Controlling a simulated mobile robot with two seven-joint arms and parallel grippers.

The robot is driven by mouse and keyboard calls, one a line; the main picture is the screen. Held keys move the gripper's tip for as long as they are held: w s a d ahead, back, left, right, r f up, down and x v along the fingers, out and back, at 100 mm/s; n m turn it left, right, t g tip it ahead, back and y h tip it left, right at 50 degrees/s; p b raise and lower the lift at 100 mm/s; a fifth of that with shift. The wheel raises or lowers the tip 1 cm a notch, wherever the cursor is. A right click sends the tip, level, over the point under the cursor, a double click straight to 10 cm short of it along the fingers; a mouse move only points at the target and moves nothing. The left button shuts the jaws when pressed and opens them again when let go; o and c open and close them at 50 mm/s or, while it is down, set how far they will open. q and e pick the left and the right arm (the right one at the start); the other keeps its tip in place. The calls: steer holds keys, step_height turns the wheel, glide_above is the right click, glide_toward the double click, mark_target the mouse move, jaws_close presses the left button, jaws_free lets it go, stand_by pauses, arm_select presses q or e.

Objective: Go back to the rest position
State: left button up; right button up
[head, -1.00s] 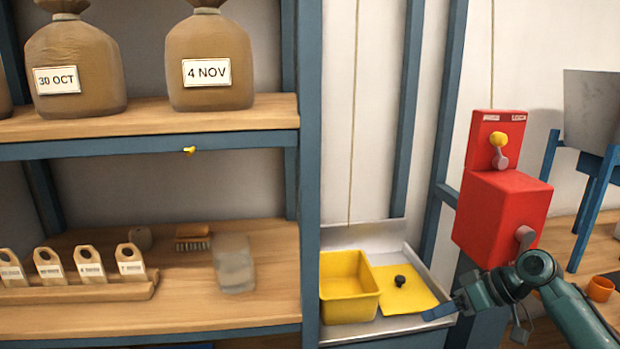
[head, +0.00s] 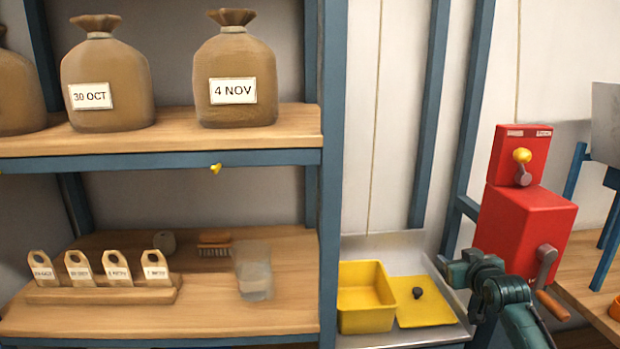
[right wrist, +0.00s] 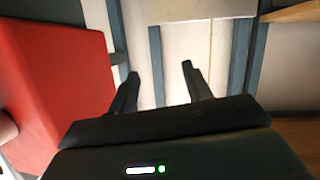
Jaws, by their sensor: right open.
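My right gripper (head: 443,263) is in the head view between the metal tray and the red machine, with its arm coming up from the lower right. Its fingers are small and hard to make out there. In the right wrist view the two dark fingers of the right gripper (right wrist: 160,72) stand apart with nothing between them. The red machine (right wrist: 55,90) fills the left of that view, beside the gripper. My left gripper is not in view.
The red machine (head: 525,232) has a yellow knob and a wooden-handled crank (head: 552,304). A yellow bin (head: 366,312) and yellow lid (head: 425,312) lie in the metal tray (head: 385,245). Shelves at left hold sacks (head: 236,65) and a tag rack (head: 100,295).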

step_height(320, 180, up, 4)
steer(key=d+n+t+h, duration=0.1)
steer(key=d+t+h, duration=0.1)
steer(key=t, duration=0.1)
steer(key=s+a+f+n+g+y, duration=0.1)
steer(key=s+a+f+g+y, duration=0.1)
steer(key=s+a+f, duration=0.7)
steer(key=s+a+f+n+g+y, duration=0.15)
steer(key=s+a+f, duration=0.35)
steer(key=s+f, duration=0.7)
steer(key=s+a+f+m+g+y, duration=0.1)
steer(key=s+a+f, duration=0.1)
steer(key=s, duration=0.7)
steer(key=s+a+f+m+g+y, duration=0.1)
steer(key=s+a+f+g, duration=0.1)
steer(key=s+a, duration=0.3)
steer(key=s, duration=0.4)
steer(key=shift+a+f, duration=0.3)
steer(key=shift+f, duration=0.1)
steer(key=shift+c, duration=0.4)
